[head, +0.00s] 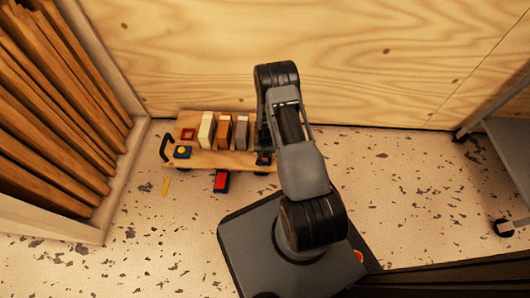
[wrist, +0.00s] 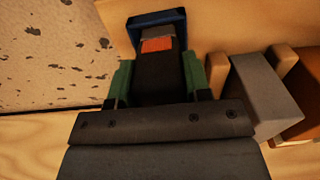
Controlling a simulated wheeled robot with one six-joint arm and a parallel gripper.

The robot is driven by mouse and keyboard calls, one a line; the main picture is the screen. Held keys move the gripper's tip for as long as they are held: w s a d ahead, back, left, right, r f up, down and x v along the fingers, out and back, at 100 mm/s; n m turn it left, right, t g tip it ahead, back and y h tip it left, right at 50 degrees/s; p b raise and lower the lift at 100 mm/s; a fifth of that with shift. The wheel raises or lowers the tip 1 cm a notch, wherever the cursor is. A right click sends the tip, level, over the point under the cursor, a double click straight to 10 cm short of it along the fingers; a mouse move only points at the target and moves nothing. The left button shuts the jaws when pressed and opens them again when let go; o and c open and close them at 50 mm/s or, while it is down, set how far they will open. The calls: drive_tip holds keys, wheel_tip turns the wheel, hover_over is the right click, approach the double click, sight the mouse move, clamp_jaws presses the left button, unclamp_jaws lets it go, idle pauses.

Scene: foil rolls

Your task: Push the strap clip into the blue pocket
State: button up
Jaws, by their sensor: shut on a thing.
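My gripper (wrist: 155,75) shows in the wrist view with green pads on both sides, shut on the strap clip. The clip shows an orange and grey end (wrist: 157,44) beyond the dark part between the pads. The blue pocket (wrist: 155,18) is at the top of the wrist view. Its walls stand around the clip's far end; how deep the clip sits is hidden. In the head view my gripper (head: 263,158) is low at the right end of a wooden cart, and my arm covers most of that spot.
The wooden cart (head: 205,160) carries several upright blocks (head: 224,132), a red frame (head: 188,134) and a blue piece with yellow (head: 182,152). A yellow strip (head: 166,187) lies on the floor. Plywood wall stands close behind.

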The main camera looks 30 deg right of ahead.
drive_tip(key=shift+f+b, duration=0.35)
idle(0.7)
drive_tip(key=o, duration=1)
drive_tip(key=shift+o, duration=0.2)
drive_tip(key=shift+r, duration=0.15)
drive_tip(key=shift+r+p, duration=2.95)
drive_tip(key=shift+r, duration=0.9)
